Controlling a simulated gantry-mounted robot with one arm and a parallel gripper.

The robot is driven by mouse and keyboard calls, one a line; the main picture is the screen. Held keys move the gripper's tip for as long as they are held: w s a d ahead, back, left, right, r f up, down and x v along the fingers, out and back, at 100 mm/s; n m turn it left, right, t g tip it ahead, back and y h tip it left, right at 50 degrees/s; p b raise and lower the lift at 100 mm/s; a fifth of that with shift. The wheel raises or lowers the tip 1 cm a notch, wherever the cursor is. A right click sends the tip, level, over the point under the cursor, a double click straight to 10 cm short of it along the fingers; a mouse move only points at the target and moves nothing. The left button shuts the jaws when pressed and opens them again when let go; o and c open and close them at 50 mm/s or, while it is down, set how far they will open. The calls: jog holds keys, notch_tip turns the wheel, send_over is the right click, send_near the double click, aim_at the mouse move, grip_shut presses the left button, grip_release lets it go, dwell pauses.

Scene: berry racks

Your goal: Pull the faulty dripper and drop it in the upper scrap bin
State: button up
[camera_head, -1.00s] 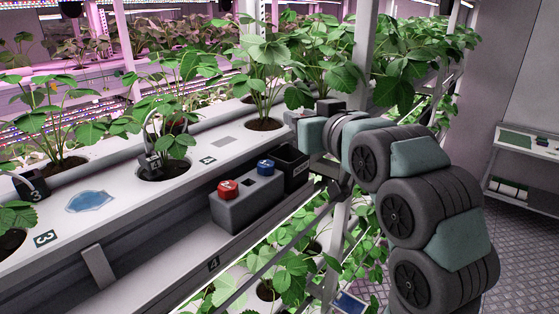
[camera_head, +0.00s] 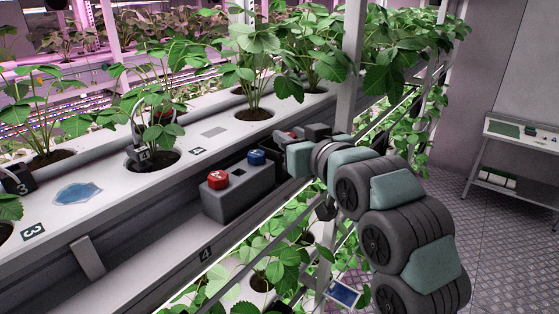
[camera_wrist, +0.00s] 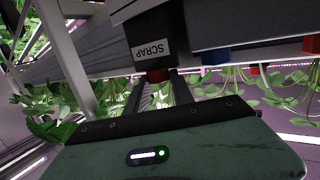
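In the wrist view the black scrap bin (camera_wrist: 150,38) carries a white SCRAP label and hangs beside the grey button box. The two fingers of my gripper (camera_wrist: 160,84) reach to the bin's mouth, with a small red piece (camera_wrist: 158,76) between their tips. It appears gripped and is probably the dripper; its lower part is hidden by the bin. In the head view my gripper (camera_head: 288,144) is at the right end of the button box, largely covering the bin.
The grey box (camera_head: 229,196) has a red button (camera_head: 217,178) and a blue button (camera_head: 257,157), just left of my gripper. A white upright post (camera_head: 352,60) stands close behind my arm. Leafy plants rise behind the gutter and below it.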

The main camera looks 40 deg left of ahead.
jog(key=o, duration=0.5)
jog(key=shift+c, duration=0.2)
jog(key=shift+d, duration=0.1)
jog(key=b+v, duration=0.3)
jog(key=v, duration=0.7)
jog(key=shift+s+d, duration=0.2)
jog(key=shift+d, duration=0.05)
